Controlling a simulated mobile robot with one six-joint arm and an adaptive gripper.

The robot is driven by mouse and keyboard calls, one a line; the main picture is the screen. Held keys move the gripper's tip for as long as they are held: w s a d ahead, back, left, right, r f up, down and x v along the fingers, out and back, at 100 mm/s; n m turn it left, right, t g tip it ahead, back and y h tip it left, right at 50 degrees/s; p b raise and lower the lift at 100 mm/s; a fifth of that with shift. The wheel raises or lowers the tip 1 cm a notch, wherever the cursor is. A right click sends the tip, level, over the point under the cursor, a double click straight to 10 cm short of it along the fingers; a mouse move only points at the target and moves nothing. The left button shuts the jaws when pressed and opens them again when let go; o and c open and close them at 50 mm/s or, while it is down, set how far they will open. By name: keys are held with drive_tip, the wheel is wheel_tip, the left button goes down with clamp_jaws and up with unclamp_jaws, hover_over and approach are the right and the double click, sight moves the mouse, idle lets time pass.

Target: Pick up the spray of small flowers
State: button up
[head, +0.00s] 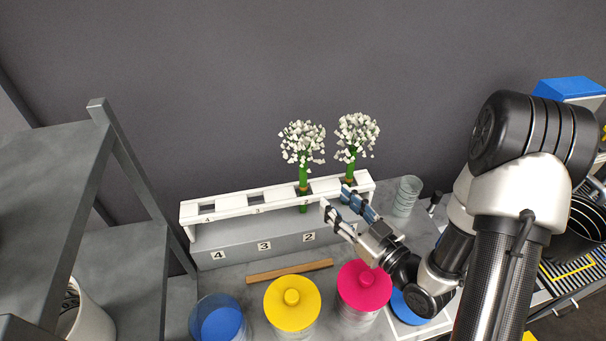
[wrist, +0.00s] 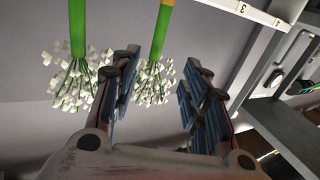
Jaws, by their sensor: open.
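Two sprays of small white flowers on green stems stand upright in a white rack (head: 228,208). The left spray (head: 302,141) is in the slot above label 2. The right spray (head: 356,132) is at the rack's right end. My gripper (head: 337,198) is open and empty, in front of the rack near the right spray's foot. In the wrist view, which looks upside down, one spray (wrist: 72,85) is left of my fingers. The other (wrist: 152,88) shows beside and partly behind the left finger of my gripper (wrist: 160,78). No contact is visible.
Yellow-lidded (head: 291,303), pink-lidded (head: 363,286) and blue (head: 217,320) containers stand in front of the rack. A wooden strip (head: 289,272) lies before it. A clear glass (head: 407,195) stands right of the rack. Grey shelving (head: 125,170) is at left.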

approach(306, 171)
drive_tip(key=x, duration=0.4)
drive_tip(key=b+x, duration=0.1)
drive_tip(key=x, duration=0.4)
drive_tip(key=shift+w+a, duration=0.2)
clamp_jaws()
idle(0.3)
